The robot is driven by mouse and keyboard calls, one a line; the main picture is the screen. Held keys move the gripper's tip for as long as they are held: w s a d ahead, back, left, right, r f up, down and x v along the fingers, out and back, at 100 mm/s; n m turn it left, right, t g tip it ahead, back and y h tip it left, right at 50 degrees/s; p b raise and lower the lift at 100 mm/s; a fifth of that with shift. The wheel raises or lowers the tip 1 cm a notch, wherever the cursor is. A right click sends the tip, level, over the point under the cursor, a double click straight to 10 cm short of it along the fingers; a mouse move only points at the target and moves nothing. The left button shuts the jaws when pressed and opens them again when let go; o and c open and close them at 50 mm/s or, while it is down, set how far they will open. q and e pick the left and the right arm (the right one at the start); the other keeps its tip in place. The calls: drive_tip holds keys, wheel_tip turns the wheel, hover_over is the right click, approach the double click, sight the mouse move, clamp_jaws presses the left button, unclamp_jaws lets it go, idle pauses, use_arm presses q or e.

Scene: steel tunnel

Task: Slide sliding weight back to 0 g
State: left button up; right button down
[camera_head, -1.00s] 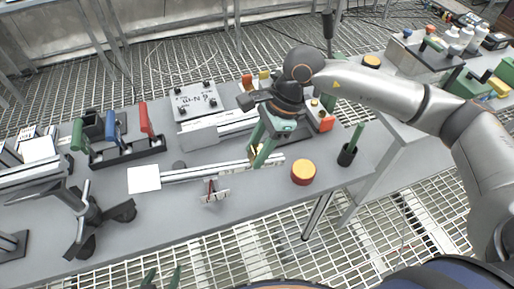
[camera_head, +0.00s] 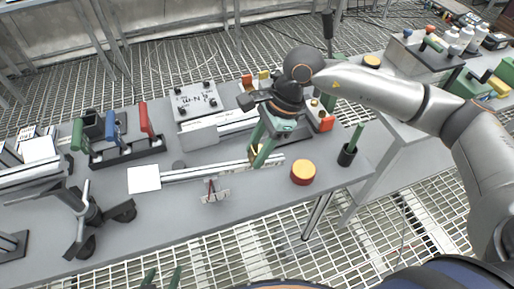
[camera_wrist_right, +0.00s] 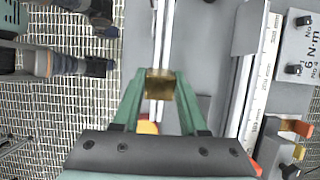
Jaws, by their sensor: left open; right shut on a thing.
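The sliding weight is a small brass block (camera_wrist_right: 160,84), seen in the right wrist view on a narrow pale beam (camera_wrist_right: 163,30). My right gripper (camera_wrist_right: 160,90) is shut on it, one green finger on each side. In the head view this gripper (camera_head: 258,160) is over the right part of the beam (camera_head: 205,173), and its fingers largely hide the weight. A white square plate (camera_head: 144,179) is at the beam's left end. The beam's marks are too small to read. My left gripper (camera_head: 162,279) is open and empty at the bottom edge, apart from the table.
A red and yellow round piece (camera_head: 303,172) and a black cup (camera_head: 347,155) with a green stick stand right of the beam. Behind it are a grey box (camera_head: 197,101) and a scaled rail (camera_head: 238,126). A handle rack (camera_head: 128,151) and dark stand (camera_head: 92,212) are left.

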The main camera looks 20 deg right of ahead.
sight(221, 167)
drive_tip(key=shift+a, duration=0.15)
drive_tip(key=a, duration=0.2)
drive_tip(key=a+r+b, duration=0.1)
drive_tip(key=a, duration=0.1)
drive_tip(key=a+b, duration=0.1)
drive_tip(key=a, duration=0.1)
drive_tip(key=shift+s+a+r, duration=0.1)
drive_tip(key=shift+r, duration=0.15)
